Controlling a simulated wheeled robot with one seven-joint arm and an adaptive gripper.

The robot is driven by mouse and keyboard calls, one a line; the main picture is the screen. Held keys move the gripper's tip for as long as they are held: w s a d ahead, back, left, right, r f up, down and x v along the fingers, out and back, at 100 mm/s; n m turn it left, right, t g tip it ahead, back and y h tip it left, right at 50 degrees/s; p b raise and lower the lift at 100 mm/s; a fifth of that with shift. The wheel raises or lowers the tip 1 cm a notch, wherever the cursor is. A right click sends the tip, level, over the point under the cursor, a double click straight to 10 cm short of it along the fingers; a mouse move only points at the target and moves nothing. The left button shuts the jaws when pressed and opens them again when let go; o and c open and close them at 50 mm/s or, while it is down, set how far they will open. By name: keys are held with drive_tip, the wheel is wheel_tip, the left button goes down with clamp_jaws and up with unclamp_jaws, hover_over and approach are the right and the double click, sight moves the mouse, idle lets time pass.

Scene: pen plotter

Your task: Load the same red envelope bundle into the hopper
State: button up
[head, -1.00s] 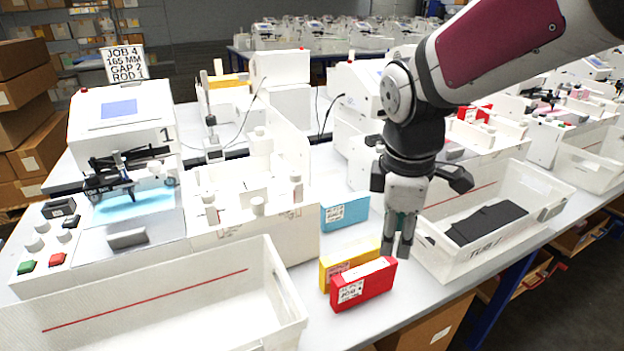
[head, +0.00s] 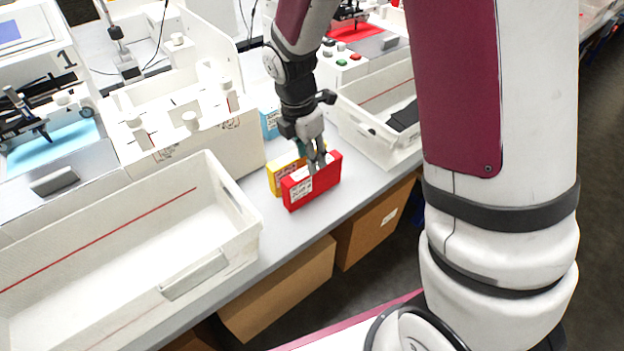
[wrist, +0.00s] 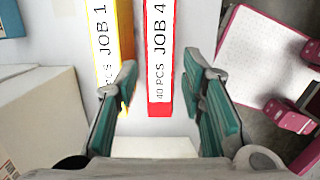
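The red envelope bundle (head: 312,184), a thin upright box, stands on the table beside the yellow bundle (head: 284,176). In the wrist view, the red bundle (wrist: 159,50) reads "40 PCS JOB 4" and the yellow one (wrist: 108,45) reads "JOB 1". My gripper (head: 317,165) points down at the red bundle in the head view. In the wrist view my gripper (wrist: 163,85) is open, with teal pads apart. The red bundle's near end lies in line with the gap, and the left finger overlaps the yellow one. White plotter unit 1 (head: 180,125), with upright posts, stands to the left; I cannot tell which part is the hopper.
A blue bundle (head: 270,122) stands behind the yellow one. A large white tray (head: 240,200) is at the front left, and another white tray (head: 372,140) with dark contents is at the right. The table's front edge is close to the red bundle.

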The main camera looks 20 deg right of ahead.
sight(313, 181)
drive_tip(key=shift+w+d+f, duration=0.1)
drive_tip(key=shift+d+f, duration=0.1)
drive_tip(key=shift+f, duration=0.8)
drive_tip(key=shift+w+d+f, duration=0.1)
drive_tip(key=shift+d+f, duration=0.1)
drive_tip(key=shift+f, duration=0.85)
drive_tip(key=shift+d+f, duration=0.2)
drive_tip(key=shift+f, duration=0.8)
clamp_jaws()
drive_tip(key=shift+r, duration=0.1)
